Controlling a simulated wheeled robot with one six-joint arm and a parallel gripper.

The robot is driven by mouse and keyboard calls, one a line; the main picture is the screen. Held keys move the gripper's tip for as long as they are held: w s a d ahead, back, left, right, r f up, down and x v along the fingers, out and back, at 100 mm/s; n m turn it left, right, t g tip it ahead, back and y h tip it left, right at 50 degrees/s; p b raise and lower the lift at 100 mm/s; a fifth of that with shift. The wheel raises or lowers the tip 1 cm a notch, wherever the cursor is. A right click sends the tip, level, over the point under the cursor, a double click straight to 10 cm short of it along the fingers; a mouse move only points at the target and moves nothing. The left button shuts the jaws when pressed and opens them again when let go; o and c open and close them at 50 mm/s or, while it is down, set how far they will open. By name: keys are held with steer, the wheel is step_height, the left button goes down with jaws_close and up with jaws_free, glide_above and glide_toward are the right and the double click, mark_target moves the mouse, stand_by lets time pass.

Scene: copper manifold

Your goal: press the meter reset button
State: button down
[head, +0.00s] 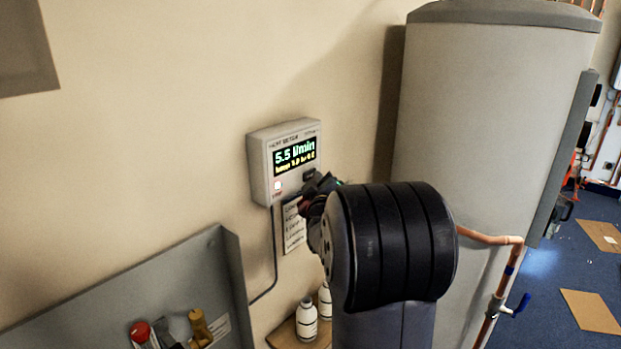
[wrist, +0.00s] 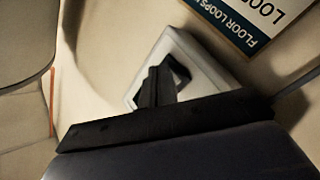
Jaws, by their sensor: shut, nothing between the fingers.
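The grey meter box (head: 262,170) is mounted on the wall in the head view. Its lit display (head: 295,155) reads about 5.5 l/min, with a smaller yellow line below. A small pale, pinkish button (head: 278,185) sits at the lower left of its front, with reddish marks under it. My gripper (head: 312,180) is at the box's lower right corner, to the right of the button. In the wrist view my gripper (wrist: 168,76) is shut and empty, with its dark fingers in front of a pale box (wrist: 190,48). Whether the fingertips touch the box I cannot tell.
A printed sheet (head: 292,230) hangs below the meter, and a cable (head: 273,250) runs down beside it. A large grey tank (head: 490,110) stands to the right. White bottles (head: 306,318) stand on a small shelf below. A grey tray (head: 200,270) is at lower left.

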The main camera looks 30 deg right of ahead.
steer(key=shift+w+a, duration=0.1)
steer(key=shift+w, duration=0.3)
stand_by(0.6)
steer(key=shift+s, duration=0.1)
steer(key=shift+s+d+b, duration=0.25)
steer(key=shift+s+b, duration=0.4)
steer(key=shift+b, duration=0.1)
steer(key=shift+s, duration=0.1)
steer(key=s, duration=0.1)
steer(key=s+d+b, duration=0.1)
steer(key=s, duration=0.1)
steer(key=s+b, duration=0.1)
steer(key=shift+s+d, duration=0.3)
steer(key=shift+d, duration=0.05)
steer(key=shift+w, duration=0.1)
stand_by(0.4)
